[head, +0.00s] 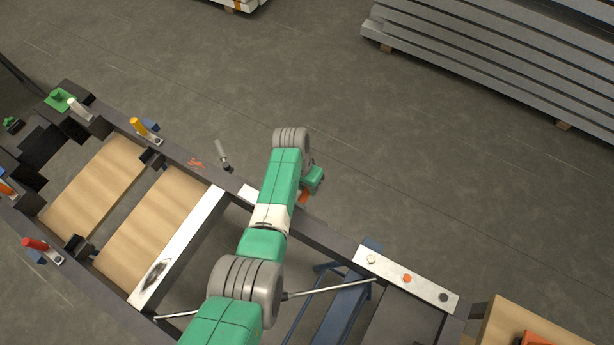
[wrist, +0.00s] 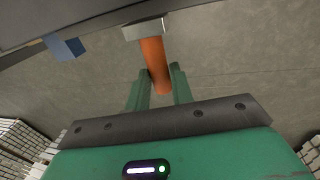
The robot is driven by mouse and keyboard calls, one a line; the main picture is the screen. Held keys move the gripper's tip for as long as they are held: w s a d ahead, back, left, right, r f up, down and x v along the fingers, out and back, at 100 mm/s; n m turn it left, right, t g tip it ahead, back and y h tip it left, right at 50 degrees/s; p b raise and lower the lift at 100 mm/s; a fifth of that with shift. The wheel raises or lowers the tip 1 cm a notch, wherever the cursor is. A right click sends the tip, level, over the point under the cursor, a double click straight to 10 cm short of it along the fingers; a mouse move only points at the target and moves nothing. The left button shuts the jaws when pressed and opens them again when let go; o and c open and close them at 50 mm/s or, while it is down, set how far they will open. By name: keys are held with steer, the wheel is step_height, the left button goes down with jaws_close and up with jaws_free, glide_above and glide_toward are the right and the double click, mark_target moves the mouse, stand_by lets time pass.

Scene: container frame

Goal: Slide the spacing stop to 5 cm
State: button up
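An orange handle (wrist: 154,60) hangs from a pale metal block (wrist: 146,28) at the dark rail in the wrist view; I take it as the spacing stop's handle. My gripper (wrist: 161,75) has its green fingers on both sides of the handle's free end, and the handle fills the gap between them. In the head view, a bit of the orange handle (head: 303,198) shows beside my arm at the rail's outer side. My arm hides most of the stop and the fingers there. No scale marks can be read.
The dark frame rail (head: 330,236) runs diagonally across the head view. Wooden boards (head: 95,190), a pale crossbar (head: 180,245) and yellow (head: 138,126) and red (head: 34,243) handles lie left. A metal plate with buttons (head: 425,285) is right. Open floor lies beyond the rail.

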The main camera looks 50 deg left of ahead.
steer(key=o, duration=0.3)
steer(key=shift+a, duration=0.1)
steer(key=shift+o, duration=0.2)
step_height(320, 180, up, 8)
steer(key=a+p, duration=0.1)
steer(key=p, duration=0.1)
steer(key=shift+s+a+f+p, duration=0.15)
steer(key=shift+s+a+p, duration=0.1)
steer(key=shift+p, duration=0.1)
